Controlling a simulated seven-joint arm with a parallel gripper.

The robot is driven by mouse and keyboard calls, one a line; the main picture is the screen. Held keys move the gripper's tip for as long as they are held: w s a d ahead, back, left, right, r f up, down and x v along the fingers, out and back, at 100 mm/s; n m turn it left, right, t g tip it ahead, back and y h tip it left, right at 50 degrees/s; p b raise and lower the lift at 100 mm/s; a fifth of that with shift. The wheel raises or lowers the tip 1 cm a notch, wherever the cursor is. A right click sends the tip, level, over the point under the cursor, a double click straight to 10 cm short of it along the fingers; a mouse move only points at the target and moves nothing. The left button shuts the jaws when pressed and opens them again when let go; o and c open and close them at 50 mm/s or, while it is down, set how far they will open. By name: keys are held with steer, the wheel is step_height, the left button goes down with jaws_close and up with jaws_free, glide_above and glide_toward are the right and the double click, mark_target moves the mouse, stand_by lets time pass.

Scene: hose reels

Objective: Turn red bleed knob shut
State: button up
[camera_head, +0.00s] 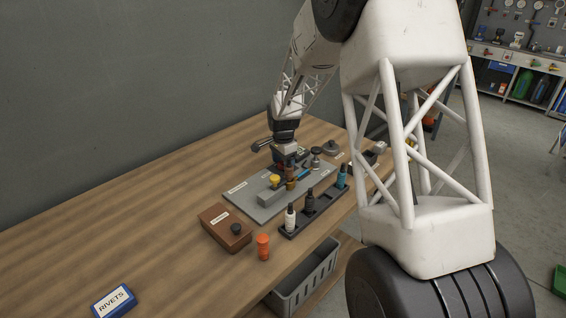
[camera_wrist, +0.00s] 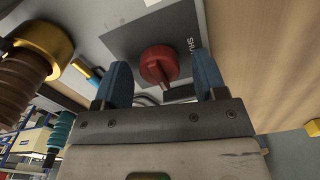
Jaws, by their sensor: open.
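The red bleed knob (camera_wrist: 159,65) is in the upper middle of the wrist view. It is round with a raised grip and a pointer end, on a dark square plate (camera_wrist: 124,36) with partly hidden lettering that starts "SHU". My gripper (camera_wrist: 164,80) has two blue fingers, open, one on each side of the knob with gaps showing. In the head view my gripper (camera_head: 286,160) is low over the grey panel (camera_head: 243,190) on the bench. The knob is hard to make out there, hidden by my gripper.
A brass fitting with a ribbed brown part (camera_wrist: 40,45) is close left of my gripper in the wrist view. In the head view, a black tray (camera_head: 318,209) holds bottles in front of the panel. A brown box (camera_head: 224,228) and an orange container (camera_head: 263,246) stand nearby. The left bench is mostly clear.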

steer(key=shift+f, duration=0.1)
steer(key=shift+c, duration=0.3)
steer(key=c, duration=0.9)
steer(key=shift+o, duration=0.2)
steer(key=shift+n, duration=0.4)
steer(key=n, duration=1.1)
steer(key=o, duration=0.9)
